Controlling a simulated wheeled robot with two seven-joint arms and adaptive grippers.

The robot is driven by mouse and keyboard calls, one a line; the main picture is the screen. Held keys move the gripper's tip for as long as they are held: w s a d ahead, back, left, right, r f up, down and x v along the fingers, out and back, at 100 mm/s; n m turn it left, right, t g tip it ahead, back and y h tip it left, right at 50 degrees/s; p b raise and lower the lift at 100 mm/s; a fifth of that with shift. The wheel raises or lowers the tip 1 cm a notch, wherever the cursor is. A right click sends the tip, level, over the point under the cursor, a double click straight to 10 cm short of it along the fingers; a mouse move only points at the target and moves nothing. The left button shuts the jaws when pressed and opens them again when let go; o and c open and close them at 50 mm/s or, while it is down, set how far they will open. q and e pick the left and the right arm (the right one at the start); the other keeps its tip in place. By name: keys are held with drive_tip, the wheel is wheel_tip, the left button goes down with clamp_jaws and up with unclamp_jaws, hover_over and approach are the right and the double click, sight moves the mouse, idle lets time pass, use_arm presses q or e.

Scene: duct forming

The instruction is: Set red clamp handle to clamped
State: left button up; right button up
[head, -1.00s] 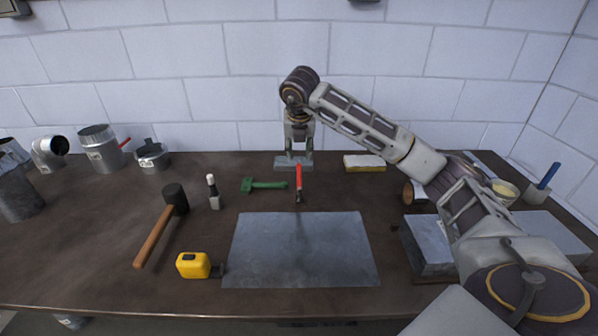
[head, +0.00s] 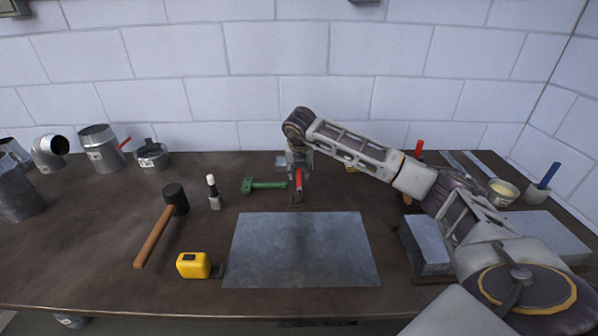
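The red clamp handle (head: 299,184) stands up from a small clamp at the back edge of the grey metal sheet (head: 300,250), near the middle of the table. My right gripper (head: 299,172) points down at the handle's upper end and covers its top in the head view. The fingers appear to be at or around the handle, but I cannot tell whether they touch it or how far apart they are. My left gripper is not in view.
A green tool (head: 264,185) lies just left of the clamp. A mallet (head: 164,220), a small bottle-like tool (head: 213,192) and a yellow tape measure (head: 194,265) are further left. A grey metal block (head: 427,246) stands to the right. The sheet's top is clear.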

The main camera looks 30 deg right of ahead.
drive_tip(key=shift+w+f, duration=0.1)
drive_tip(key=shift+f, duration=0.25)
clamp_jaws()
